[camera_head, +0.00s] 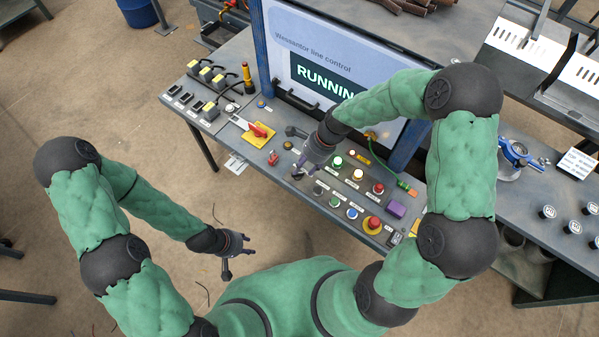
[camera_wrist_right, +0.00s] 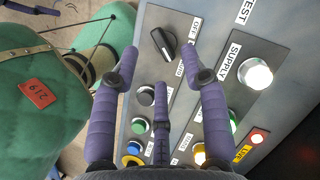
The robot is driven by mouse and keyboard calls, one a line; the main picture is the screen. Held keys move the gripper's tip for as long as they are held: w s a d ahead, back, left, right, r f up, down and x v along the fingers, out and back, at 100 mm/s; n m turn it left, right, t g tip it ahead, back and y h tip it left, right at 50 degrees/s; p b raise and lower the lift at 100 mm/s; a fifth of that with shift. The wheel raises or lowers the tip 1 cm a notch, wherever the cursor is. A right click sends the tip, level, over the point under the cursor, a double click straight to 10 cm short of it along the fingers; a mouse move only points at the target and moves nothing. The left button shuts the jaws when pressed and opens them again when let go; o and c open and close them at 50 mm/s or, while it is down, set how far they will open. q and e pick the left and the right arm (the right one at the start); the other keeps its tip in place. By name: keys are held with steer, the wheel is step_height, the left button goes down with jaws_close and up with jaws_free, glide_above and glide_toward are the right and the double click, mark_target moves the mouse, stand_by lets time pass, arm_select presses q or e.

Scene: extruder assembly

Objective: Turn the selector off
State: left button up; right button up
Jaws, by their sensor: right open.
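The selector (camera_wrist_right: 163,43) is a black rotary knob on a grey plate in the right wrist view. Its bar is tilted, and a label reading OFF is beside it at the right. My right gripper (camera_wrist_right: 159,78) is open, its purple fingers spread on either side of the space below the knob; they appear apart from it. In the head view my right gripper (camera_head: 312,160) is over the front control panel (camera_head: 318,205), and the knob is hard to make out there. My left gripper (camera_head: 236,255) is open and empty, off the table in front.
A screen (camera_head: 325,75) reading RUNNING stands behind the panel. Close by are a lit supply button (camera_wrist_right: 255,74), a black button (camera_wrist_right: 146,95), a green button (camera_wrist_right: 139,126), a red-yellow emergency button (camera_head: 373,223) and a red rotary switch (camera_head: 258,130).

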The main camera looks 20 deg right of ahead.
mark_target(298, 174)
steer(key=shift+b+x, duration=0.6)
steer(key=shift+x, duration=1.45)
jaws_close()
